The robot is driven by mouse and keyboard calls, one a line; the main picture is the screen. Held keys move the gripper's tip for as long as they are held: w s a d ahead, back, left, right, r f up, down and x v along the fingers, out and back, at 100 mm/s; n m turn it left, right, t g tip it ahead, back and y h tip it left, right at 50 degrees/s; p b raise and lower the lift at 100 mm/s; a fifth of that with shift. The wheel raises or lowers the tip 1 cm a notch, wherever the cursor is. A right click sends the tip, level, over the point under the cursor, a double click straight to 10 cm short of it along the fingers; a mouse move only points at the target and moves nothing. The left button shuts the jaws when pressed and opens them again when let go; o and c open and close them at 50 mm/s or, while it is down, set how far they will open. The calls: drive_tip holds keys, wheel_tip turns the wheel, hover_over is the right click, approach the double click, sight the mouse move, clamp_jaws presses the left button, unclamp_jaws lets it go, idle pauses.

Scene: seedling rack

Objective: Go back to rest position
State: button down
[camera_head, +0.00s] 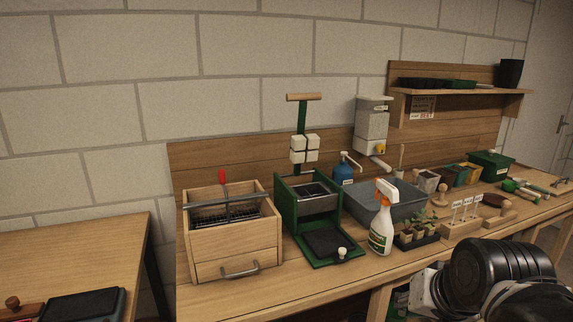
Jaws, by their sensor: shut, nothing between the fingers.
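Parts of my arm, black rounded links with some white, fill the bottom right corner of the head view, in front of the long wooden bench (320,286). My gripper and its fingers do not show in this view. The arm parts hide some of the bench's front edge and the space under it.
The bench carries a wooden box with a drawer (233,245), a green press (322,225), a spray bottle (383,225), a grey tub (405,209) and a seedling tray (415,241). A shelf (415,91) hangs above. A second table (75,245) stands left.

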drive_tip(key=s+n, duration=0.1)
drive_tip(key=s+a+n, duration=0.1)
drive_tip(key=s+f+n, duration=0.1)
drive_tip(key=shift+s+a, duration=0.3)
drive_tip(key=shift+s, duration=0.1)
